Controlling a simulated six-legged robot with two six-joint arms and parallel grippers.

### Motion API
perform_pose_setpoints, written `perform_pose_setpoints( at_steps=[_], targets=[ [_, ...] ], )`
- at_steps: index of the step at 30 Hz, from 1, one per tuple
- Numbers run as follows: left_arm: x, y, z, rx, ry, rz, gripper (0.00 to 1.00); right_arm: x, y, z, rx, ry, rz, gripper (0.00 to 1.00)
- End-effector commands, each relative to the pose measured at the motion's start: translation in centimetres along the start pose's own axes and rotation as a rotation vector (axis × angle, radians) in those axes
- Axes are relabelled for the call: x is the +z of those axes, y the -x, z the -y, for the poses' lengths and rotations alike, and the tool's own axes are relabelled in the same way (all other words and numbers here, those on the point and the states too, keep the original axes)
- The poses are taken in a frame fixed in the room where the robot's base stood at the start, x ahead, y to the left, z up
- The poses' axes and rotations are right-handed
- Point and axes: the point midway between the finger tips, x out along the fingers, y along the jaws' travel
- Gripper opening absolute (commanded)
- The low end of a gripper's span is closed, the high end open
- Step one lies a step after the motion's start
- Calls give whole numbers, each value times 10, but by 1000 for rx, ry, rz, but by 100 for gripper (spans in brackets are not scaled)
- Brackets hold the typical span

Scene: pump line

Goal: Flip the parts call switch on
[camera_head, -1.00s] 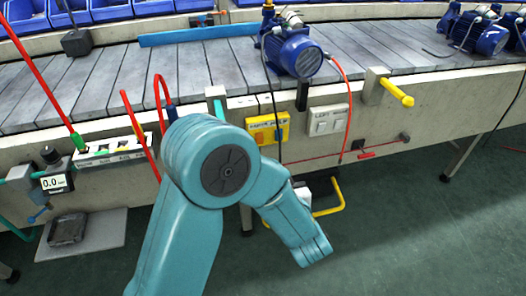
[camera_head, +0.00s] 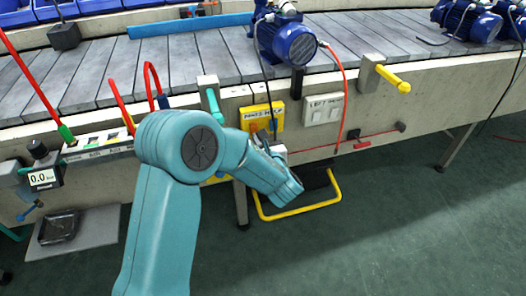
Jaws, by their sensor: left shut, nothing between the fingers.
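My left gripper (camera_head: 277,149) is just below the box, mostly hidden behind my own forearm. It is shut and empty; contact with the box cannot be made out. My right gripper is not in view.
A white double switch plate (camera_head: 323,109) is right of the yellow box. A teal handle (camera_head: 213,104) is to its left and a yellow handle (camera_head: 393,78) further right. A blue pump (camera_head: 288,40) stands above, its black cable hanging past the box. A yellow floor frame (camera_head: 305,208) lies below.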

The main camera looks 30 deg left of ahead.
Motion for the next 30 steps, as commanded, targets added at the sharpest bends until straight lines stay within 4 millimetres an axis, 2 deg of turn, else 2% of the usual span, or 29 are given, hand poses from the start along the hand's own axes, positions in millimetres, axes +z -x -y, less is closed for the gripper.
perform_pose_setpoints(
  at_steps=[5, 15, 19, 30],
  targets=[
    [0, -10, 0, 1, 1, -1, 0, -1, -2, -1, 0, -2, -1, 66],
    [0, -11, 0, 1, 0, 0, 0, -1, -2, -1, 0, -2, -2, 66],
    [-6, -19, -1, 2, 1, 1, 0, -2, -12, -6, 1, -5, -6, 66],
    [-2, -18, 1, 2, 3, 3, 0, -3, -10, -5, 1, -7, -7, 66]
  ],
)
